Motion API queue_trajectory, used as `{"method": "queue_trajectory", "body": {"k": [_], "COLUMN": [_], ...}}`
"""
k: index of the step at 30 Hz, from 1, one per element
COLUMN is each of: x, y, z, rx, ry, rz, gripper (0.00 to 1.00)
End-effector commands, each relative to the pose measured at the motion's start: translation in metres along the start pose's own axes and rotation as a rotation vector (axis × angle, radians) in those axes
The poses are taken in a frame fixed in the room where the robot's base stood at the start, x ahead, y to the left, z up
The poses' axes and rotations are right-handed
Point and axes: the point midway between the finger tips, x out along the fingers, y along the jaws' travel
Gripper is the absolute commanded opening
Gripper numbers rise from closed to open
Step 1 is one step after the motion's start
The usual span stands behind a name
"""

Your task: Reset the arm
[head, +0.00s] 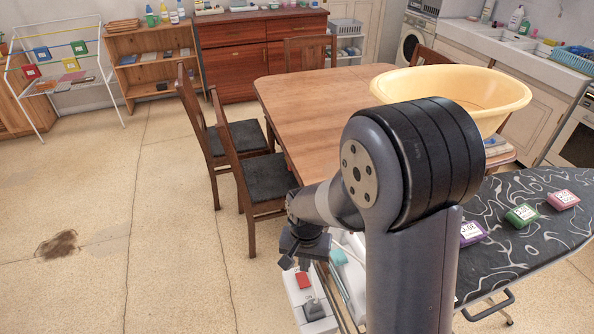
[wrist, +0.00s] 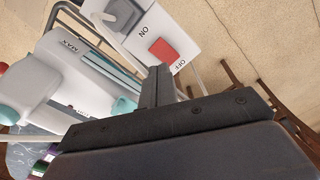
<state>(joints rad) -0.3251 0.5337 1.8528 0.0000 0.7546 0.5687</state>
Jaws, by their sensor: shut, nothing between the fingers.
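My gripper (head: 297,262) is in the lower middle of the head view, past my large arm joint. It hangs just above a white panel with a red switch (head: 303,280). In the wrist view my gripper's dark fingers (wrist: 157,80) are together with nothing between them. The red switch (wrist: 163,49) shows just past the fingertips, with a grey switch (wrist: 122,14) beside it and "ON" and "OFF" printed on the panel. I cannot tell whether the fingers touch the panel. My arm hides part of the table and ironing board.
A wooden table (head: 300,92) with a yellow basin (head: 455,85) stands ahead. Dark-seated chairs (head: 262,178) are on its left. An ironing board (head: 540,232) with several small labelled packets is at right. A white and teal appliance (wrist: 75,75) lies near the panel.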

Motion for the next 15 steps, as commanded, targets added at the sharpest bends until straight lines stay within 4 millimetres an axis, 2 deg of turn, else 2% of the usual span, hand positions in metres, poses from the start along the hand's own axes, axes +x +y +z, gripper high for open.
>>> {"method": "queue_trajectory", "body": {"k": [15], "x": [0.059], "y": [0.000], "z": [0.000], "rx": [0.000], "ry": [-0.001], "rz": [0.001], "gripper": [0.00]}}
